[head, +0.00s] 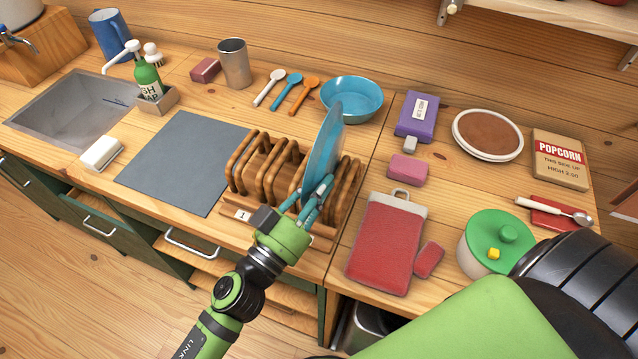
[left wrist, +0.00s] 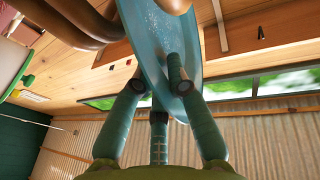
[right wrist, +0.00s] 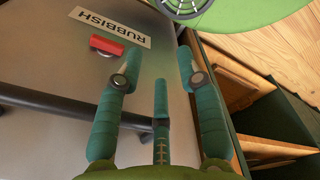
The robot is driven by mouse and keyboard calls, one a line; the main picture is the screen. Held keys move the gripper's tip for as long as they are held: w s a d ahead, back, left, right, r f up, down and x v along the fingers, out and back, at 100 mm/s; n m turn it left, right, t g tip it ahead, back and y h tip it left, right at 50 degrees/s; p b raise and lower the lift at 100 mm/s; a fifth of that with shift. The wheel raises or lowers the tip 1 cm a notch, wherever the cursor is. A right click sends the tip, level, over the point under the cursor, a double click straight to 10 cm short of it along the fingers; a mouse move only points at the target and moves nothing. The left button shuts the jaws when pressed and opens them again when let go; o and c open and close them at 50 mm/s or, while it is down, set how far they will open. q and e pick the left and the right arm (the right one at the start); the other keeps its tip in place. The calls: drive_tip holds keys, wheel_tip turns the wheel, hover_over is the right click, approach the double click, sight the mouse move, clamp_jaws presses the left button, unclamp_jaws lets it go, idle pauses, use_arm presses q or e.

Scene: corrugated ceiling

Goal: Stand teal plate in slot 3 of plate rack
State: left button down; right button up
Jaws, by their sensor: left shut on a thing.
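The teal plate (head: 324,142) stands nearly upright, edge-on, over the right half of the wooden plate rack (head: 262,178). My left gripper (head: 314,199) is shut on the plate's near edge. The left wrist view shows the plate (left wrist: 158,38) between the fingers of that gripper (left wrist: 158,86). The plate's lower edge is hidden by the gripper and dowels, so I cannot tell which slot it is in or whether it rests on the base. A label "1" (head: 243,215) marks the rack's left end. My right gripper (right wrist: 156,75) is open and empty in the right wrist view.
A blue bowl (head: 352,98) stands behind the rack, near the plate. A grey mat (head: 185,160) lies left of it. A red pouch (head: 385,245) and pink sponge (head: 408,168) lie to the right. A rubbish bin (right wrist: 45,60) is near my right gripper.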

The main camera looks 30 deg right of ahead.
use_arm(q)
drive_tip(key=shift+f, duration=0.1)
idle(0.3)
drive_tip(key=c, duration=1.2)
unclamp_jaws()
drive_tip(key=shift+o, duration=0.2)
drive_tip(key=shift+f, duration=0.15)
